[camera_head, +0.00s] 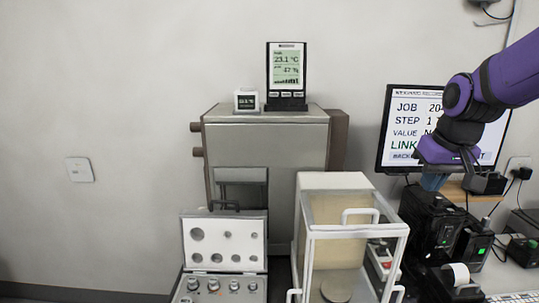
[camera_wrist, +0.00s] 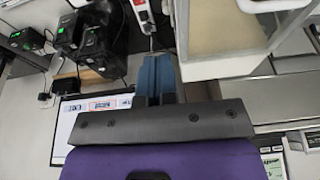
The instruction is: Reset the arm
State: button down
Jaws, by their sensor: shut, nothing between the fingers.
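My purple arm reaches in from the right edge of the head view. My gripper (camera_head: 434,183) hangs in front of the monitor (camera_head: 398,100), above the black devices. In the wrist view my gripper (camera_wrist: 156,75) shows its two blue fingers pressed together, with nothing between them. The fingertips are apart from the things around them in that view.
Below my gripper stand black devices (camera_head: 430,220). A glass-sided balance (camera_head: 338,182) with a round pan stands left of them. An open weight case (camera_head: 224,241) and a grey cabinet (camera_head: 265,145) bearing a climate display (camera_head: 286,70) are further left.

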jog(key=s+a+r+t, duration=0.1)
jog(key=s+r, duration=0.1)
jog(key=s, duration=0.7)
jog(key=s+a+r+t, duration=0.1)
jog(key=s+r, duration=0.1)
jog(key=s, duration=0.8)
